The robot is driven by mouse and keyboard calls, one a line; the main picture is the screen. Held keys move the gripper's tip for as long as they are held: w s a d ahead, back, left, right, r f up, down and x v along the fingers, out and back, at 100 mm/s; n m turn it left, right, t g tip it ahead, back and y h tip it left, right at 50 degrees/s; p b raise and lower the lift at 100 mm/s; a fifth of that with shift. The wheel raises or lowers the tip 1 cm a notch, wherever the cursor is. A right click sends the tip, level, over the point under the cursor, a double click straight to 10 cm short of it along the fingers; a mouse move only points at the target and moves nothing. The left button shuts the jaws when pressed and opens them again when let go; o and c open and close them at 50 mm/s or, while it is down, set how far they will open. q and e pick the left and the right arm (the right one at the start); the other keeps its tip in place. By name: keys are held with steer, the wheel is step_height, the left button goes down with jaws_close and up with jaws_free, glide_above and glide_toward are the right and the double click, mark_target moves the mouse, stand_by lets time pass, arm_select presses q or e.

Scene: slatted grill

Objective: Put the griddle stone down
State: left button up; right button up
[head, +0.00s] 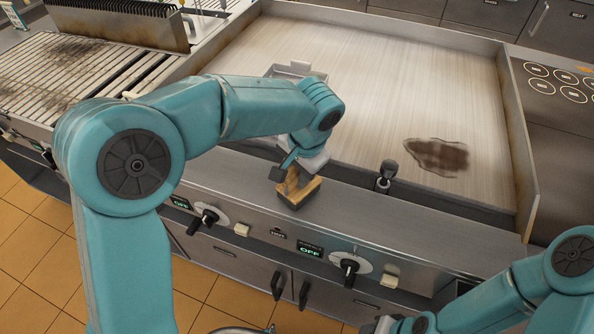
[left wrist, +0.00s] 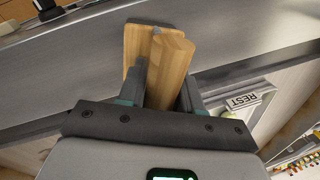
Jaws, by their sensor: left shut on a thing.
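The griddle stone (head: 297,196) is a small block with a wooden handle and a dark underside. My left gripper (head: 291,172) is shut on its wooden handle. The stone is at the steel front ledge of the griddle, between the two control knobs; I cannot tell whether it touches the ledge. In the left wrist view, the wooden handle (left wrist: 172,70) stands between the two fingers (left wrist: 165,90); the dark underside is hidden there. My right arm comes in at the bottom right, and its fingers are cut off by the picture edge.
The griddle plate (head: 400,75) behind is broad and mostly clear, with a dark burnt patch (head: 437,156) at right. A black-knobbed post (head: 386,176) stands right of the stone. A slatted grill (head: 60,75) lies at left. Knobs (head: 349,266) project from the front panel.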

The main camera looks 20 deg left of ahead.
mark_target(305, 190)
arm_select(q)
steer(key=shift+w+f, duration=0.1)
steer(key=shift+f, duration=0.15)
steer(key=o, duration=0.9)
steer(key=shift+o, duration=0.2)
steer(key=shift+r, duration=0.35)
step_height(305, 190, up, 12)
steer(key=s+d, duration=0.1)
steer(key=d, duration=0.1)
steer(key=shift+f, duration=0.25)
steer(key=shift+s+d+f, duration=0.1)
